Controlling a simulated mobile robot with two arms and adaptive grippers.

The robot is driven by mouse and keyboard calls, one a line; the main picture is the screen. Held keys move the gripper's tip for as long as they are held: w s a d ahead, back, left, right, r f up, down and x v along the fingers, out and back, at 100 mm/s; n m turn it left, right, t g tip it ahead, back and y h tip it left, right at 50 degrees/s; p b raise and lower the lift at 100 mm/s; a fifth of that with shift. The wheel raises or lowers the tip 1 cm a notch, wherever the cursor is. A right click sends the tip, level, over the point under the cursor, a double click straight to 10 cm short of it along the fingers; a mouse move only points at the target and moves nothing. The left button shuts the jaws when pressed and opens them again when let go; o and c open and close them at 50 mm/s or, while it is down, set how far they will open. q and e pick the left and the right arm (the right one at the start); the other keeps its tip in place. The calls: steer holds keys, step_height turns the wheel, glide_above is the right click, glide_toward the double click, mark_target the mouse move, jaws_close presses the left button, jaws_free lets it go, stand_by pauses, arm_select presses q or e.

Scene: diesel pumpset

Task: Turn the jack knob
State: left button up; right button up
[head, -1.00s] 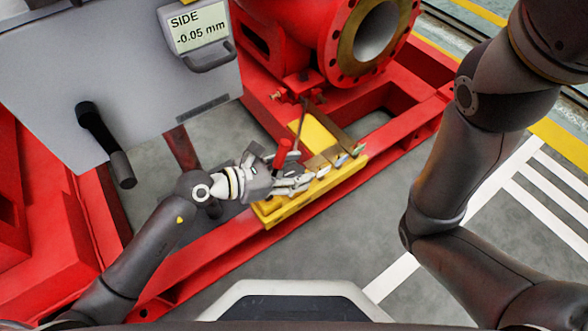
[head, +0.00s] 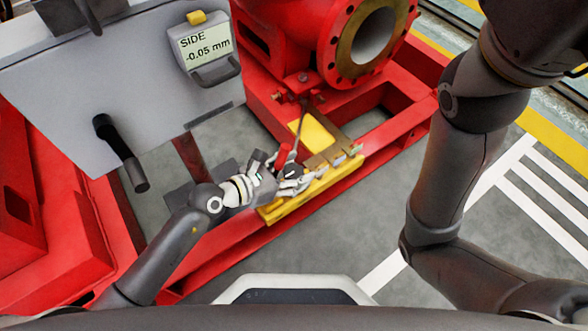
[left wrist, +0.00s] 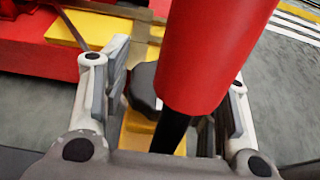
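My left gripper (head: 288,182) is over the yellow block (head: 315,193) on the red base frame. In the left wrist view its two fingers (left wrist: 175,105) stand well apart. A dark knob (left wrist: 143,82) shows between them, beyond the fingers and over yellow metal; its right part is hidden. A red handle (left wrist: 215,50) on a black rod is close to the camera, covering much of the space between the fingers. The red handle (head: 284,155) also shows beside the gripper in the head view. I cannot tell whether the fingers touch the knob. My right gripper is out of view.
A grey panel (head: 110,80) with a dark crank handle (head: 122,153) stands at upper left. Its display (head: 207,48) reads "SIDE -0.05 mm". The red pump flange (head: 372,35) is behind the block. Clear floor (head: 310,255) lies in front of the frame.

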arm_select(q)
steer(key=shift+o, duration=0.6)
steer(key=shift+s+a, duration=0.1)
steer(key=shift+a, duration=0.05)
steer(key=v, duration=1.1)
steer(key=shift+s+a+r, duration=0.2)
steer(key=shift+a+r, duration=0.05)
